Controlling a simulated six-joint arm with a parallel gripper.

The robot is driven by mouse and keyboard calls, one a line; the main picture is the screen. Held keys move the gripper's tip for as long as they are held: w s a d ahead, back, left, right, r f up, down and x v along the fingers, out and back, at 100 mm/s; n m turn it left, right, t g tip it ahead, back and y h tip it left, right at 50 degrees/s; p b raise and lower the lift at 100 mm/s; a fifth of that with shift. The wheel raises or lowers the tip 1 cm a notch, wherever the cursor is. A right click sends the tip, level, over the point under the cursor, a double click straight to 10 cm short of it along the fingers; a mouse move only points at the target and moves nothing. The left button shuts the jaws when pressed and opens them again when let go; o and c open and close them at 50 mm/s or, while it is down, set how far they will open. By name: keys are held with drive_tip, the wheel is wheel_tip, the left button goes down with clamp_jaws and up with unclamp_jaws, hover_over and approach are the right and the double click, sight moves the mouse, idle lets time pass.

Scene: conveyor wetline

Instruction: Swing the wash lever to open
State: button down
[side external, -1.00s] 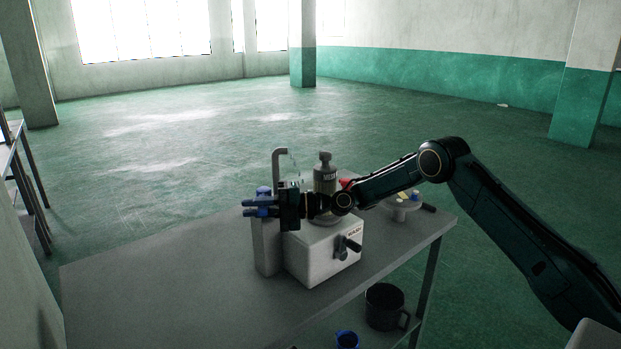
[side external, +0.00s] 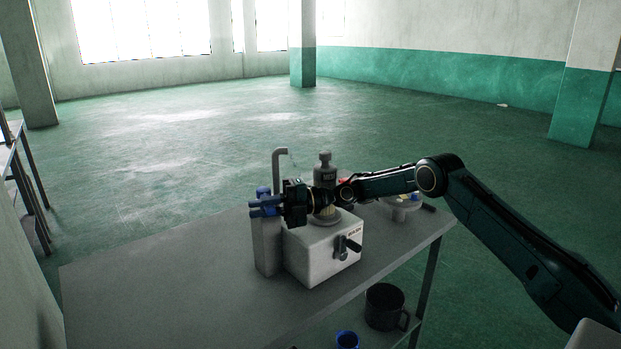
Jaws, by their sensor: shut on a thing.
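A white box (side external: 318,262) stands on the grey table. My gripper (side external: 264,206) points left behind the box, beside the top of a grey post (side external: 265,244), well apart from the black lever. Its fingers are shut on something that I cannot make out. A blue part (side external: 263,191) shows at the post top, just behind the fingers. Whether the fingers touch it cannot be told. A bent grey spout (side external: 276,168) rises behind.
A pale stand (side external: 402,208) with small items is at the right. A dark mug (side external: 384,306) and a blue cup (side external: 347,340) are on the lower shelf. The table's left part is clear.

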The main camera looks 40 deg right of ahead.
drive_tip(key=shift+a, duration=0.1)
drive_tip(key=c, duration=1.4)
unclamp_jaws()
drive_tip(key=shift+w+a+m+t, duration=0.1)
drive_tip(key=shift+m+t, duration=0.2)
drive_tip(key=shift+t, duration=0.1)
